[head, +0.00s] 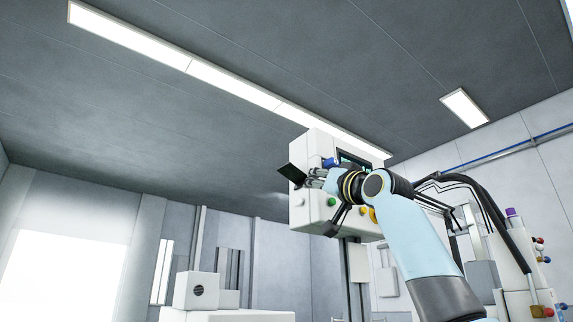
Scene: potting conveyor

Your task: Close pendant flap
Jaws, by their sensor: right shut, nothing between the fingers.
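The white pendant box (312,212) hangs at the centre right, with a dark screen (353,160) on its front. A green button (332,202) shows on its lower front. A thin dark panel, which looks like the pendant flap (291,175), stands out at the box's left side, tilted. My right gripper (308,181) is shut and empty, in front of the box and close beside the flap's right edge. I cannot tell whether they touch. My right wrist and arm hide part of the screen and the box's right side. My left gripper is not in view.
A grey post (352,275) stands below the pendant. A white machine with black hoses (490,205) and coloured knobs stands at the right. A white box (196,291) sits on a white cabinet (225,316) at lower left. The space left of the flap looks free.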

